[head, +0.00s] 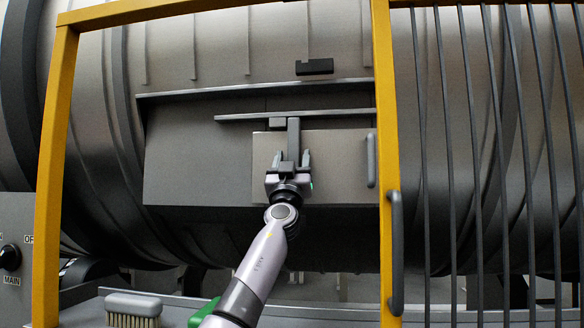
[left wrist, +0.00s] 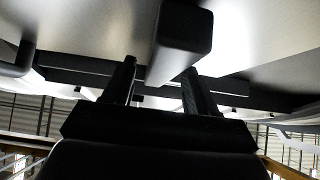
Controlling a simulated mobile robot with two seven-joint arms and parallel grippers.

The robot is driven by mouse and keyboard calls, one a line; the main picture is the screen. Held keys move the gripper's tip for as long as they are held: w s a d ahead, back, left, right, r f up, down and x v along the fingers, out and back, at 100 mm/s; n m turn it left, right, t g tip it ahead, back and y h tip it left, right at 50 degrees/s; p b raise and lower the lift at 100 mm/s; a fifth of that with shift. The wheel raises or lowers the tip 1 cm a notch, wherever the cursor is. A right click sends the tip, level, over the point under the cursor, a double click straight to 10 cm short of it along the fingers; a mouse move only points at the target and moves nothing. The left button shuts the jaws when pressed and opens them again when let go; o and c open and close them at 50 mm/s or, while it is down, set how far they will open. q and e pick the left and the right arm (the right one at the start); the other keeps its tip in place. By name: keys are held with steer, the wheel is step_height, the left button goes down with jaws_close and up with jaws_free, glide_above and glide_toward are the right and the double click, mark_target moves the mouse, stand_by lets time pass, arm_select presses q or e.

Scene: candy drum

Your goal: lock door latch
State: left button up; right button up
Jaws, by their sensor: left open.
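The door (head: 335,170) is a light grey panel on the drum's side, with a grey vertical handle (head: 371,160) at its right edge. The latch (head: 293,138) is a dark upright bar at the door's upper left part, below a long horizontal rail. My left gripper (head: 292,157) is open at the latch's lower end, one finger on each side in the head view. In the left wrist view, the latch (left wrist: 180,45) reaches down between the open fingers (left wrist: 159,72). I cannot tell whether they touch it. My right gripper is not in view.
A yellow frame (head: 388,130) surrounds the opening, with a barred gate (head: 480,150) at the right and its grey handle (head: 396,250). A brush (head: 133,306) and a green object (head: 203,312) lie on the ledge below. A control box (head: 15,250) stands at the left.

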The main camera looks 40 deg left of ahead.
arm_select(q)
steer(key=shift+b+v, duration=0.65)
steer(key=shift+v, duration=0.5)
steer(key=shift+b+v, duration=0.5)
steer(key=shift+v, duration=1.9)
